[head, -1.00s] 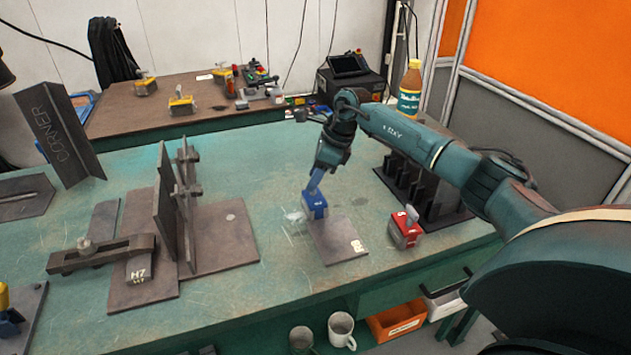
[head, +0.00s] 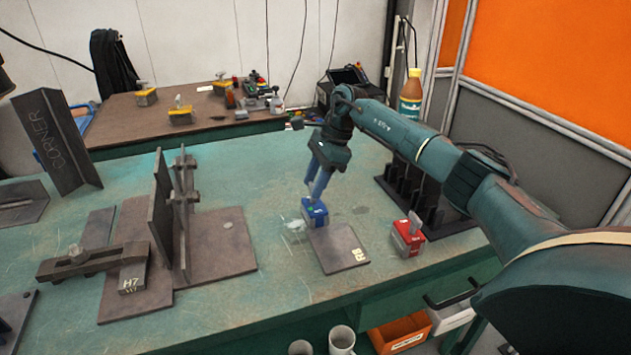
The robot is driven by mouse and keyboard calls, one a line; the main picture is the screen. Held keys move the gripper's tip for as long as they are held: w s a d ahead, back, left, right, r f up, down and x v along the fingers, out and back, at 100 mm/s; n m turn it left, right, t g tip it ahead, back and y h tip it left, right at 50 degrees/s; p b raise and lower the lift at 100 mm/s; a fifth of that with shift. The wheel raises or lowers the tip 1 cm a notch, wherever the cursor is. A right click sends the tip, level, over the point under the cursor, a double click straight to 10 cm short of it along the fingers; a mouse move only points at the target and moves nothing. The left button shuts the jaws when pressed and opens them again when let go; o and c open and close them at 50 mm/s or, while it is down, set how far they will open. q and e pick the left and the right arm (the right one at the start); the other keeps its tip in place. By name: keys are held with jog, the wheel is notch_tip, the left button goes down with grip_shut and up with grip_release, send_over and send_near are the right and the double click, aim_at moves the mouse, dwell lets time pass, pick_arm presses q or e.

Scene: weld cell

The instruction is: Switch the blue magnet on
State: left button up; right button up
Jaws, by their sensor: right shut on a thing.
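The blue magnet (head: 314,213) stands upright at the far left edge of a small flat steel plate (head: 335,246) on the green table. My right gripper (head: 315,194) reaches down from above, its fingers shut on the top of the blue magnet. The fingers hide the magnet's lever, so I cannot tell which way it points. A red magnet (head: 407,240) with a grey lever stands on the table to the right of the plate. My left gripper is not in view.
A steel fixture with upright plates (head: 170,220) and a clamped block marked H7 (head: 132,279) stand to the left. A dark slotted rack (head: 425,205) stands behind the red magnet. An orange bin (head: 400,333) and mugs are below the front edge.

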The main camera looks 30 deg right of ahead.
jog(key=o, duration=1)
jog(key=v, duration=1.3)
